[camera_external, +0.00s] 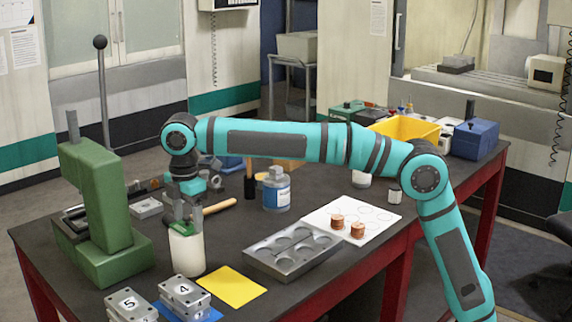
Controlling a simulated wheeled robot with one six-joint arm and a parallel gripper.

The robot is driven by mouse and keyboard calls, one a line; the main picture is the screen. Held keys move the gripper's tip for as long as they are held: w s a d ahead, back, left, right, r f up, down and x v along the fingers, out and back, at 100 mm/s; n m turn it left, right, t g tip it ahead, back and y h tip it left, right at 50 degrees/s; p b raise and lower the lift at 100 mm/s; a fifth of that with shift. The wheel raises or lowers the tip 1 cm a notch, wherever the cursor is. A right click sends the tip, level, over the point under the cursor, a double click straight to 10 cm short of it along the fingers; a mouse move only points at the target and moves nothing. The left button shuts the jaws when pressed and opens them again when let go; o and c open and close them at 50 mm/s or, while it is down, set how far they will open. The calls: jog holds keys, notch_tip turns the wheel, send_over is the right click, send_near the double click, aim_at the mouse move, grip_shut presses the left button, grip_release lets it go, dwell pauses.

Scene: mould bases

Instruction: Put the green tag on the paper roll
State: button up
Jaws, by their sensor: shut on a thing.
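The paper roll (187,252) is a white upright cylinder on the dark table, just right of the green press. My gripper (183,218) points down right over its top end. It is shut on a small greenish piece, which I take to be the green tag (182,226). The fingers hide most of the tag. I cannot tell whether the tag touches the roll's top.
The green press (98,205) stands close on the left. A grey mould tray (262,259), a yellow sheet (232,287) and numbered metal blocks (185,290) lie around the roll.

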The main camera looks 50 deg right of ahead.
aim_at(188, 216)
jog(key=shift+f, duration=0.1)
jog(key=o, duration=1)
notch_tip(188, 216, up, 12)
jog(key=shift+r, duration=0.1)
